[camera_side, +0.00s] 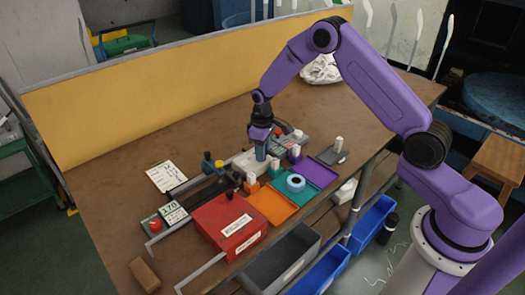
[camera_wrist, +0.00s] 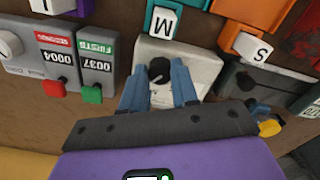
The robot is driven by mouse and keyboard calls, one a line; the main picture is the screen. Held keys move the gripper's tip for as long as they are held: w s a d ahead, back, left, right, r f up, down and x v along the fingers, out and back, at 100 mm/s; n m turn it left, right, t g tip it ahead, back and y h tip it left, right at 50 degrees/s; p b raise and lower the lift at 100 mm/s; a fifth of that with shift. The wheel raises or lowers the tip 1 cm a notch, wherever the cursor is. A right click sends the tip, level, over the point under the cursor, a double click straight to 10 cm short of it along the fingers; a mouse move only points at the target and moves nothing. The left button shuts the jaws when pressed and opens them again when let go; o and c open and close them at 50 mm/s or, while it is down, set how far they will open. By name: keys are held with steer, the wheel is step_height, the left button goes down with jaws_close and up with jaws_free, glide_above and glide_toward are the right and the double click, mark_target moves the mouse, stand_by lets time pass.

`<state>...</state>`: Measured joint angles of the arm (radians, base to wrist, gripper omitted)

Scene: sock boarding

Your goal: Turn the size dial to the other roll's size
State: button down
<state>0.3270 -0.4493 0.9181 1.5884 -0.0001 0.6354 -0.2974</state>
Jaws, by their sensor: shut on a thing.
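The size dial is a black knob (camera_wrist: 159,70) on a pale box (camera_wrist: 188,62) in the wrist view. My gripper (camera_wrist: 158,84) has its two blue fingers on either side of the knob, shut on it. A light pointer mark shows on the knob, but I cannot read any size marks around it. In the side view my gripper (camera_side: 261,152) points down at the pale box (camera_side: 243,163) and hides the knob. A light-blue roll (camera_side: 296,183) lies on the teal tray (camera_side: 284,203). I cannot make out a second roll.
An orange tray (camera_side: 268,207) and a purple tray (camera_side: 318,172) flank the teal one. White blocks marked M (camera_wrist: 162,22) and S (camera_wrist: 252,46) stand close by. A red box (camera_side: 228,222) is at the front. Counters with red and green buttons (camera_wrist: 92,94) sit beside the dial box.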

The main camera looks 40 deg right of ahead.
steer(key=shift+m, duration=0.6)
steer(key=c, duration=0.8)
jaws_free()
steer(key=shift+c, duration=0.2)
steer(key=shift+r, duration=0.1)
step_height(320, 180, up, 17)
steer(key=shift+r, duration=0.15)
steer(key=shift+a, duration=0.1)
